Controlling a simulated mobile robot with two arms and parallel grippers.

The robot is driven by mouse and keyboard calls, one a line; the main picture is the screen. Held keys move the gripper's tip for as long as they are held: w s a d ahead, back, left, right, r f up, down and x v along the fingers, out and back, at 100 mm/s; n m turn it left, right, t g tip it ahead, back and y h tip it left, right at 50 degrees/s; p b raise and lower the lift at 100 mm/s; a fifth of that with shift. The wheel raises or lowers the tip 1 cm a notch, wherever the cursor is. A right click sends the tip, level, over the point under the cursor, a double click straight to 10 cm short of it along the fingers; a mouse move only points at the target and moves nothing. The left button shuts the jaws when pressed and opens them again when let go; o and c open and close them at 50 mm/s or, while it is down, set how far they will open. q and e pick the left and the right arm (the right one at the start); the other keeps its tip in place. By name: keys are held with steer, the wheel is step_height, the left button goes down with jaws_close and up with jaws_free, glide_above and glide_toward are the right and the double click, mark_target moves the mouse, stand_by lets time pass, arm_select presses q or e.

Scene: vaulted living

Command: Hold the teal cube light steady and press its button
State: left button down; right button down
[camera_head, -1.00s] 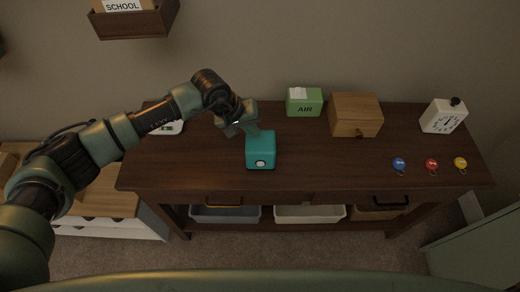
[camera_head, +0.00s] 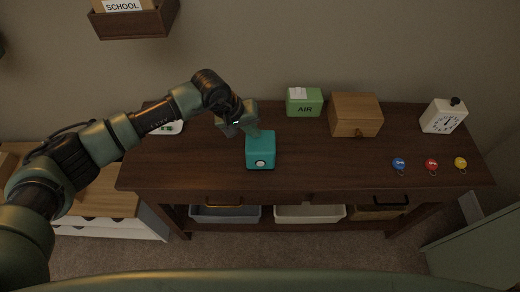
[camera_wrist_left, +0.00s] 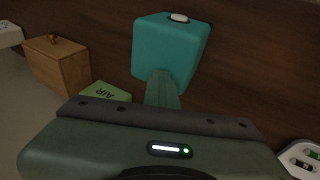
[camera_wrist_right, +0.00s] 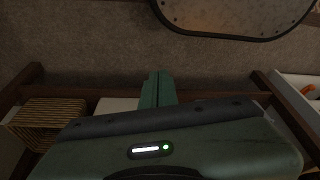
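The teal cube light (camera_head: 260,153) stands upright on the dark wooden table, left of its middle. Its round white button (camera_head: 260,163) is on the side facing me, low in the head view. My left gripper (camera_head: 254,128) is at the cube's back edge, with its fingers together. In the left wrist view the fingertips (camera_wrist_left: 162,75) overlap the teal cube (camera_wrist_left: 170,50); I cannot tell whether they touch it. The white button (camera_wrist_left: 179,18) shows at the cube's far edge. My right gripper (camera_wrist_right: 157,78) is shut and empty, facing the floor and low shelf, outside the head view.
A green AIR box (camera_head: 304,103), a wooden box (camera_head: 355,115) and a white timer (camera_head: 442,116) stand along the back of the table (camera_head: 210,170). Blue (camera_head: 398,163), red (camera_head: 431,165) and yellow (camera_head: 460,163) balls lie at the right. The table front around the cube is clear.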

mark_target(253, 166)
arm_select(q)
steer(key=shift+s+a+f, duration=0.15)
steer(key=shift+s+f, duration=0.05)
steer(key=shift+f, duration=0.15)
arm_select(e)
steer(key=w+a+r+n+t+y, duration=0.1)
steer(key=w+a+r+t, duration=0.1)
steer(key=w+a+r, duration=0.4)
steer(key=w+a+r+t+y, duration=0.2)
steer(key=w+a+r, duration=0.2)
steer(key=w+r, duration=0.4)
steer(key=w+a+r+t+y, duration=0.1)
steer(key=w+a+r, duration=0.15)
steer(key=r, duration=0.45)
steer(key=w+a+r+n+t+y, duration=0.1)
steer(key=a+r, duration=0.2)
steer(key=r, duration=0.3)
steer(key=w+a+r+t+y, duration=0.1)
steer(key=w+a+r, duration=0.15)
steer(key=r, duration=0.45)
steer(key=shift+w+a+r, duration=0.1)
steer(key=shift+w+a, duration=0.05)
steer(key=shift+w, duration=1.15)
steer(key=shift+w+a+r, duration=0.1)
steer(key=shift+w+a, duration=0.05)
steer(key=shift+w, duration=1.1)
steer(key=shift+w+a, duration=0.15)
steer(key=shift+w, duration=1.35)
steer(key=shift+w, duration=0.35)
